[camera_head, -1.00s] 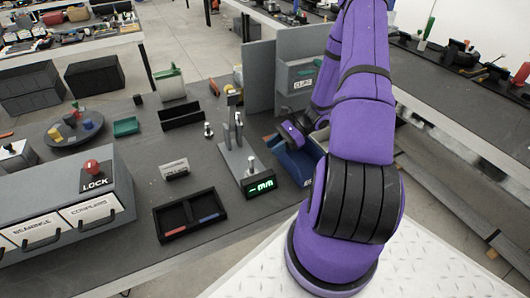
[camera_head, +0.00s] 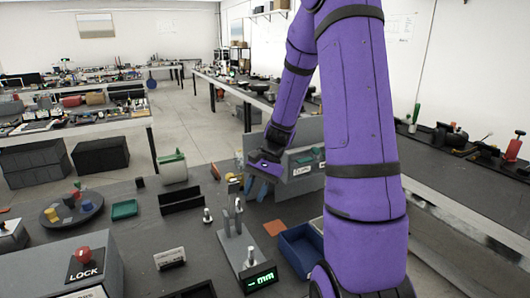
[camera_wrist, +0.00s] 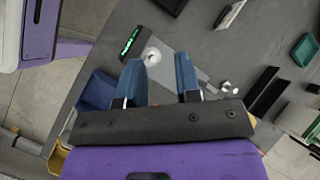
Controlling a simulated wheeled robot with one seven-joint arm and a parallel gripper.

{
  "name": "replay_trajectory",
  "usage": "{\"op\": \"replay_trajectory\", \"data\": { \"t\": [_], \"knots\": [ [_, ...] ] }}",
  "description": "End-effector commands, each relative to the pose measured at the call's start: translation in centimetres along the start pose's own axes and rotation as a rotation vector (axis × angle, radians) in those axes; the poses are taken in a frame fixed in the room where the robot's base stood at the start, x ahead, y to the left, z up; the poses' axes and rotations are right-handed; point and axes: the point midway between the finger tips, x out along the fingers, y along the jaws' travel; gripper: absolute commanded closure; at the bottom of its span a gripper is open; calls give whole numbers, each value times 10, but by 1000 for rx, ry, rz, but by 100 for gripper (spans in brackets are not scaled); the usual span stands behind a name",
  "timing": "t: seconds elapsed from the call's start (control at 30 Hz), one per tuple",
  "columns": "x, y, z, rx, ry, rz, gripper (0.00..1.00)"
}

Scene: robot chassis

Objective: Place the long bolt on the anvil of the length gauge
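The length gauge (camera_head: 232,240) stands on the bench with two upright prongs, a lit green "- mm" display (camera_head: 262,280) and a silver round-topped post (camera_head: 250,258) near the display. In the wrist view the gauge display (camera_wrist: 132,40) lies beyond my fingers. A small silver bolt (camera_head: 207,215) stands upright left of the gauge; silver pieces also show in the wrist view (camera_wrist: 229,88). I cannot tell whether it is the long bolt. My gripper (camera_wrist: 160,62) is open, its blue fingers apart with nothing seen between them. In the head view my gripper (camera_head: 258,184) is raised beyond the gauge.
A blue bin (camera_head: 300,250) and an orange square (camera_head: 275,228) lie right of the gauge. A grey panel with a labelled box (camera_head: 302,162) stands behind. A black holder (camera_head: 181,199), a white label block (camera_head: 170,257) and a green tray (camera_head: 125,209) lie left.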

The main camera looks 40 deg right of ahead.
Motion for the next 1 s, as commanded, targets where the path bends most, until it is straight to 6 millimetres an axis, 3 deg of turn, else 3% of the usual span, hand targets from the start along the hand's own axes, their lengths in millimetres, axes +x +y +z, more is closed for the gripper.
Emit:
{"op": "replay_trajectory", "data": {
  "t": [0.03,0.23,0.47,0.8,1.0],
  "knots": [
    [-7,-6,17,-55,38,25,69],
    [-28,-17,72,-253,170,116,69],
    [-48,-18,135,-479,325,202,69],
    [-71,0,218,-803,561,284,69],
    [-81,19,256,-975,696,306,69]
  ]
}}
